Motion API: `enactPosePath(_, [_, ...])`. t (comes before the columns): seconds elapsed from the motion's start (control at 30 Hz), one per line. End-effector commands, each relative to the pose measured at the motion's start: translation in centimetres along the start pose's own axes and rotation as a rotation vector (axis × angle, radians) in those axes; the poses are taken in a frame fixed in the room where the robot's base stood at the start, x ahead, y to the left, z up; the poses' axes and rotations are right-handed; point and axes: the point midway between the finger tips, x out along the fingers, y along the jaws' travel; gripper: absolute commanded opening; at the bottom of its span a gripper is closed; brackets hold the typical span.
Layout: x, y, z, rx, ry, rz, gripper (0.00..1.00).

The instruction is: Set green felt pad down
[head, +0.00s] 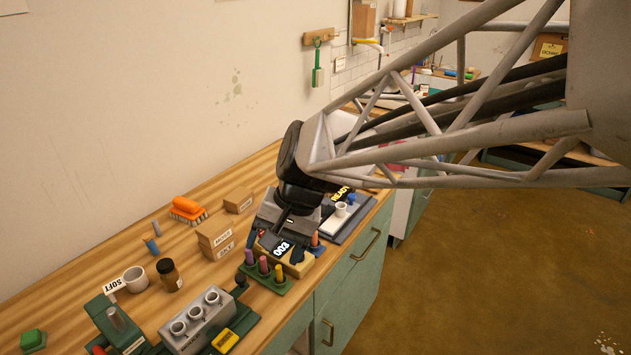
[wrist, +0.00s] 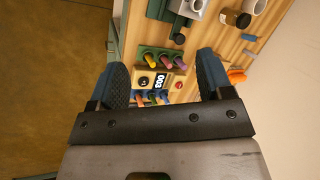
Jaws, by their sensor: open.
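My gripper (wrist: 162,78) is open, its two dark blue padded fingers wide apart in the wrist view. No felt pad shows between the fingers; the gap frames a tan block with a "003" label (wrist: 157,83) on the bench below. In the head view, my gripper (head: 272,243) is over this same block, partly hiding it. A small green block (head: 32,341) lies at the bench's near left, far from my gripper; I cannot tell whether it is the green felt pad. No other likely pad shows.
A green rack with coloured pegs (head: 266,277) stands beside the block. A grey three-hole holder (head: 196,320), a brown jar (head: 169,274), a white cup (head: 136,279) and cardboard boxes (head: 216,240) stand further left. An orange brush (head: 187,208) lies near the wall. Bare wood (head: 60,292) shows at left.

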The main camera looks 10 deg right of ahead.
Motion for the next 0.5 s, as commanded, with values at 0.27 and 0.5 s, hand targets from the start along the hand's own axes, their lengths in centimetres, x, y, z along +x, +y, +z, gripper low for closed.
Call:
enactPosePath(0.27, [-4.4,8.3,2.8,-0.143,0.160,0.153,0.73])
enactPosePath(0.5, [-6.8,14.1,5.3,-0.243,0.257,0.296,0.73])
